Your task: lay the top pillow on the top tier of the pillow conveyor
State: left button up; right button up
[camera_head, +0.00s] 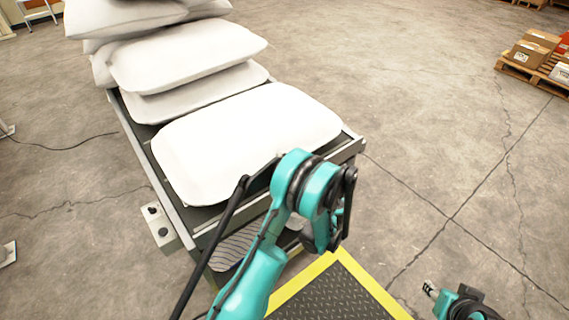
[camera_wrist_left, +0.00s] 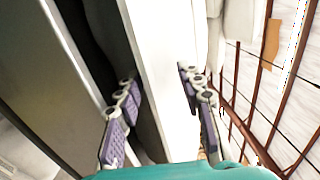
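A large white pillow (camera_head: 245,140) lies flat on the near end of the pillow conveyor (camera_head: 190,228). Behind it, more white pillows (camera_head: 185,55) lie stacked and overlapping.
A striped item (camera_head: 232,250) shows beneath the conveyor's near end. A dark floor mat (camera_head: 335,293) with a yellow border lies in front. A pallet with boxes (camera_head: 535,55) stands at the far right. Cables cross the floor at left. The floor right of the conveyor is clear.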

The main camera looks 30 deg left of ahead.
pick_arm(q)
jog(key=shift+o, duration=0.2)
jog(key=o, duration=0.5)
jog(key=shift+f, duration=0.15)
jog(key=v, duration=0.9)
jog(key=shift+w, duration=0.1)
